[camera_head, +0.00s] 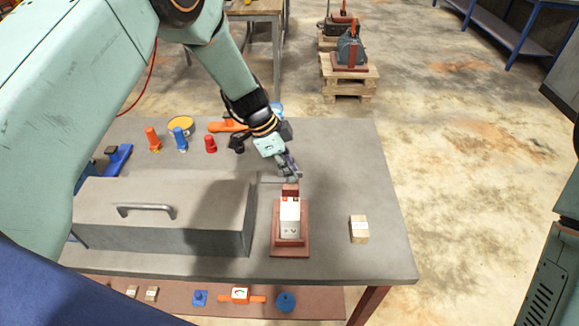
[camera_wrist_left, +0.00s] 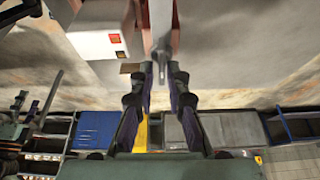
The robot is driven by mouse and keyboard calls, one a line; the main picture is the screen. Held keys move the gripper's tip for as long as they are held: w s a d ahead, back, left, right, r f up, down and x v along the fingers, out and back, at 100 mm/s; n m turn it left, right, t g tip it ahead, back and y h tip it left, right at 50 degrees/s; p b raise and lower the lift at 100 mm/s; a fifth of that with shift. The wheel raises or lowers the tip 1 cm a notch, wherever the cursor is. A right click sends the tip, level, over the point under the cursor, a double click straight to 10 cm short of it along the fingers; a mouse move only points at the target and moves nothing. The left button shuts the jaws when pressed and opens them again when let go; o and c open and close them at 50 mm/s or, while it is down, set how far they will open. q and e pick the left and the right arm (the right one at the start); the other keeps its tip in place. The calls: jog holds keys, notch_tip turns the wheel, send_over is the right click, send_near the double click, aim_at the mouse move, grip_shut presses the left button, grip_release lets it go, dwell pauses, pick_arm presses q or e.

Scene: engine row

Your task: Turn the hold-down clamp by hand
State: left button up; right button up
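A white box (camera_head: 290,217) with a red and a yellow square on it stands on a red-brown base (camera_head: 277,245) near the table's front. A red-brown block (camera_head: 290,189) rises behind it. The white box also shows in the left wrist view (camera_wrist_left: 98,42). There, a grey metal piece with a narrow stem (camera_wrist_left: 163,50), which looks like the clamp, sits against a red-brown post. My left gripper (camera_head: 294,174) is at the block's top; its fingers (camera_wrist_left: 161,72) are apart on either side of the stem, with gaps visible. My right gripper is out of view.
A long grey box with a handle (camera_head: 165,235) lies left of the base. A small wooden block (camera_head: 359,229) is at the right. Orange, blue and red items (camera_head: 180,139) stand at the back left. The table's right side (camera_head: 375,180) is mostly clear.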

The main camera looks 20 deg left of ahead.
pick_arm(q)
jog(key=shift+w+a+f, duration=0.1)
jog(key=shift+w+a, duration=0.05)
jog(key=shift+a, duration=0.2)
grip_shut()
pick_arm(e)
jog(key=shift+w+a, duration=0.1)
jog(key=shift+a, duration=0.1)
pick_arm(q)
jog(key=shift+d, duration=0.15)
